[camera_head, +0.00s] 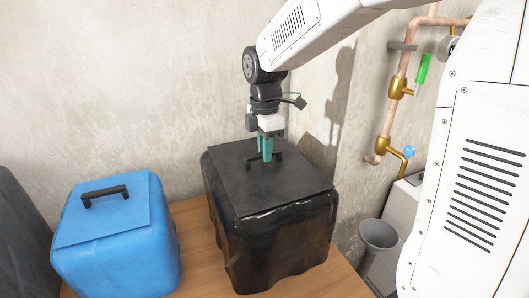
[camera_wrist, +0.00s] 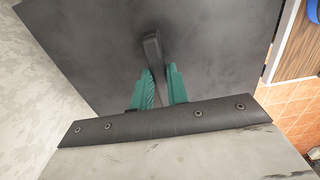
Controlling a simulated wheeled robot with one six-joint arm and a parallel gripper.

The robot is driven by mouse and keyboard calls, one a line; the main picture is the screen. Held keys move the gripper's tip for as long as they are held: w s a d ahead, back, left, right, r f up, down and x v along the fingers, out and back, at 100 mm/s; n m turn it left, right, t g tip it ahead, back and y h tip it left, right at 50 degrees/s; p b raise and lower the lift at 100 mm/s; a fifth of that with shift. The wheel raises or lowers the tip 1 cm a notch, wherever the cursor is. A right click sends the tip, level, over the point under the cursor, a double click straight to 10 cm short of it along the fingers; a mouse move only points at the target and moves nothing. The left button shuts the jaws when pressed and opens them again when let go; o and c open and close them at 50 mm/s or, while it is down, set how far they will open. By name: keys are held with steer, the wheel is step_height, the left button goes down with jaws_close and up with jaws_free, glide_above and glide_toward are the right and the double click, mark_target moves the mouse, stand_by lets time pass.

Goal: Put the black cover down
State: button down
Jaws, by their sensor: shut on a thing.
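The black cover (camera_head: 285,185) is a flat dark square plate with a bar handle (camera_head: 251,161). It lies level over the top of a black, wavy-sided container (camera_head: 275,240) on the wooden table; whether a thin gap is left beneath it, I cannot tell. My gripper (camera_head: 266,157) points down from above with its teal fingers shut on the handle. In the wrist view the fingers (camera_wrist: 160,88) close around the handle (camera_wrist: 152,50), and the cover (camera_wrist: 95,50) fills most of the upper picture. The container's inside is hidden.
A blue container (camera_head: 115,255) with a blue cover (camera_head: 105,215) and black handle stands to the left on the table (camera_head: 190,235). A concrete wall (camera_head: 130,80) is behind. Copper pipes (camera_head: 397,85) with brass valves and a grey funnel (camera_head: 378,235) are at right.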

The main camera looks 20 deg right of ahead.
steer(key=shift+f, duration=0.4)
steer(key=c, duration=1.4)
jaws_free()
steer(key=shift+f, duration=0.15)
steer(key=shift+o, duration=0.2)
step_height(320, 180, up, 12)
steer(key=s+d+f+m, duration=0.1)
steer(key=s+f+m, duration=0.2)
steer(key=s+m, duration=0.6)
steer(key=s+d+f+m+t, duration=0.1)
steer(key=s+f+m, duration=0.3)
steer(key=s+m, duration=0.5)
steer(key=s, duration=0.9)
steer(key=shift+d+f, duration=0.15)
steer(key=shift+d, duration=0.05)
